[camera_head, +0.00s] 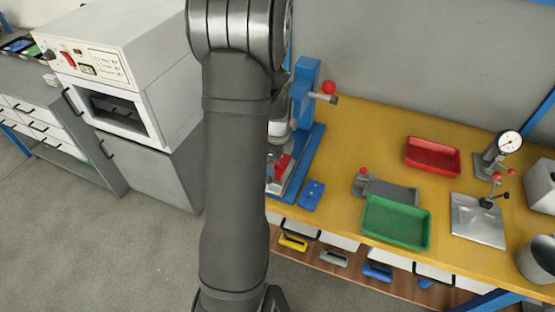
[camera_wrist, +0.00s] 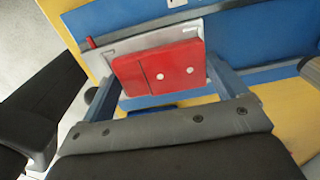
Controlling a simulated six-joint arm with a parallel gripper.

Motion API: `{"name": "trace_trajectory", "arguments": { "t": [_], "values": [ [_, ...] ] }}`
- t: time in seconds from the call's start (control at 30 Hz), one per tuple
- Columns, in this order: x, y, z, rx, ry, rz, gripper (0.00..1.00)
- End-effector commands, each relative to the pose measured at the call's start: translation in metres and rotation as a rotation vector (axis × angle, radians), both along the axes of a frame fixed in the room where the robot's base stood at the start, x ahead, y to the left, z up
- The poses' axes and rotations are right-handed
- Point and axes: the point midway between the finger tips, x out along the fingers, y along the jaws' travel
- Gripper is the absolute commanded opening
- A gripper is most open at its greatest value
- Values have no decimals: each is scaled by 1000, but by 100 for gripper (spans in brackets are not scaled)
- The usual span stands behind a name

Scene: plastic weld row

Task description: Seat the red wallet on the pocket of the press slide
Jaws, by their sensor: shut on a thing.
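The red wallet (camera_wrist: 160,70), a flat red case with two pale studs, is between the two fingers of my gripper (camera_wrist: 163,68) in the wrist view. My gripper is shut on its sides. Behind it lies the grey metal plate of the press slide (camera_wrist: 128,43), with a red knob (camera_wrist: 91,43) at its left. The wallet covers the middle of the plate, so the pocket is hidden. I cannot tell whether the wallet touches it. In the head view the wallet (camera_head: 283,165) shows beside my arm, over the slide at the blue press (camera_head: 304,95).
A small blue block (camera_head: 312,195) sits before the press on the yellow bench. To the right are a grey fixture (camera_head: 388,191), a green tray (camera_head: 396,223), a red tray (camera_head: 433,156) and a dial gauge stand (camera_head: 508,146). My arm hides the press's left side.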

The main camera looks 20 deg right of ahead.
Motion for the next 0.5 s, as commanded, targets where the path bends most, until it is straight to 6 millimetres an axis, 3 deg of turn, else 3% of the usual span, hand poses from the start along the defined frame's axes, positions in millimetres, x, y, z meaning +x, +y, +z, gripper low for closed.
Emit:
{"name": "trace_trajectory", "arguments": {
  "t": [0.03, 0.47, 0.5],
  "values": [
    [-9, 7, -9, 18, 27, 0, 68],
    [-10, 8, -11, 20, 30, 0, 67],
    [-10, 8, -11, 21, 29, 0, 92]
  ]
}}
